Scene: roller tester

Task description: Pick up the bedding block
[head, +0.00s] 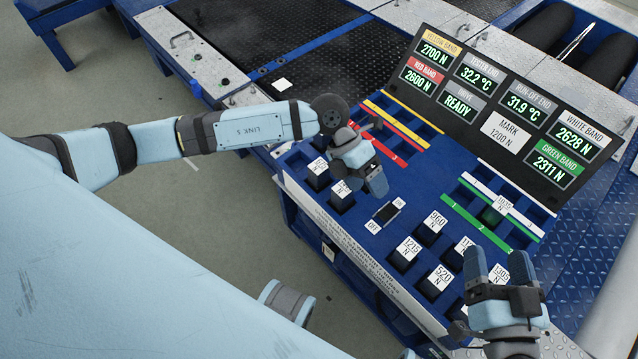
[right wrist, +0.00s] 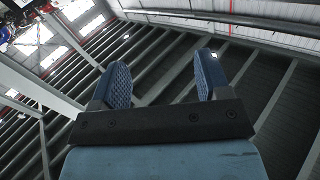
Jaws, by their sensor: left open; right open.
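Several dark blocks with white load labels stand on the blue panel in the head view, among them 960 N (head: 435,220), 1215 N (head: 409,246) and 520 N (head: 440,277). No label that I can read names one as the bedding block. My left gripper (head: 379,188) is open above the panel, right of two labelled blocks (head: 342,190) and near the red-yellow slots. My right gripper (head: 497,262) is open at the lower right, its fingers overlapping the view of the 1305 N block (head: 500,274). In the right wrist view the fingers (right wrist: 163,65) are apart with nothing between them.
A display board (head: 500,108) with readouts stands behind the panel. A white-and-green slot area (head: 490,215) lies at the right, holding a block labelled 1035 N (head: 503,203). An on/off switch (head: 387,212) sits mid-panel. Black tester plates (head: 345,65) lie beyond.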

